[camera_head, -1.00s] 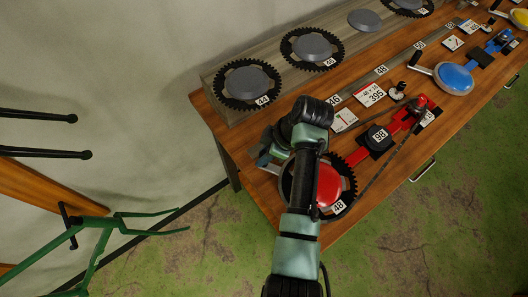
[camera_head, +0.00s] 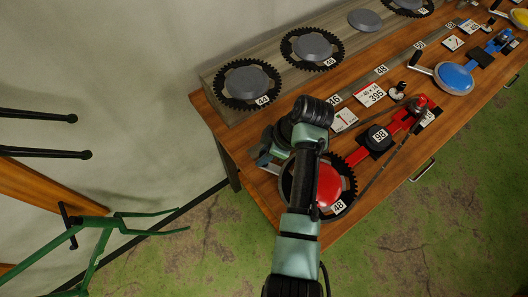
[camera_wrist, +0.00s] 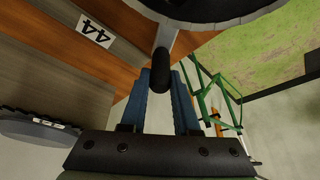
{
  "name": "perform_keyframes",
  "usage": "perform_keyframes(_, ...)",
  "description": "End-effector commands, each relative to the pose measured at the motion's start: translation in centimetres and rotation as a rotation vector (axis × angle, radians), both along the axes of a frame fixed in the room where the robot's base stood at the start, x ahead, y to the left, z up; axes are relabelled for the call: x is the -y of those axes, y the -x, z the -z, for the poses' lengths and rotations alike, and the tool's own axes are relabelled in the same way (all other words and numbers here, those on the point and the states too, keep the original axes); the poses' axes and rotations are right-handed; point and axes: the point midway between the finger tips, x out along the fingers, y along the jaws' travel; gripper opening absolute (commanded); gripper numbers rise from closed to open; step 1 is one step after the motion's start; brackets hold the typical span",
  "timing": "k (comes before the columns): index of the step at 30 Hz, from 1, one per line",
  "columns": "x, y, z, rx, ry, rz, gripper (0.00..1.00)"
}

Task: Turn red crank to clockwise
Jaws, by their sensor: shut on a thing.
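The red crank (camera_head: 328,185) is a red disc with a dark toothed ring tagged 48, at the near left end of the table. My arm covers part of it. My gripper (camera_head: 263,160) is beside the crank, on its left. In the wrist view, a black handle (camera_wrist: 161,70) on a silver crank arm (camera_wrist: 176,42) stands between my gripper's blue fingers (camera_wrist: 163,88), which are shut on it. The dark toothed ring (camera_wrist: 225,10) crosses the top of that view. In the head view, the handle is hidden behind my gripper.
A chain (camera_head: 377,172) runs from the red crank along a red arm (camera_head: 402,122) with a black block (camera_head: 378,138) tagged 98. Toothed rings (camera_head: 248,84) sit on a raised wooden shelf behind. A blue crank (camera_head: 454,78) is farther right. A green frame (camera_head: 95,225) stands left.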

Motion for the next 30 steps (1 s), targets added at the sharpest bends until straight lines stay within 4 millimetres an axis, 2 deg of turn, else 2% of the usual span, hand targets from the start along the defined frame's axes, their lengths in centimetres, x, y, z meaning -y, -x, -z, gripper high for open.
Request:
perform_keyframes(14,1.0,-2.1,-0.1,0.005,-0.001,0.144,0.00)
perform_keyframes(30,3.7,-5.2,-0.1,0.006,0.000,0.415,0.00)
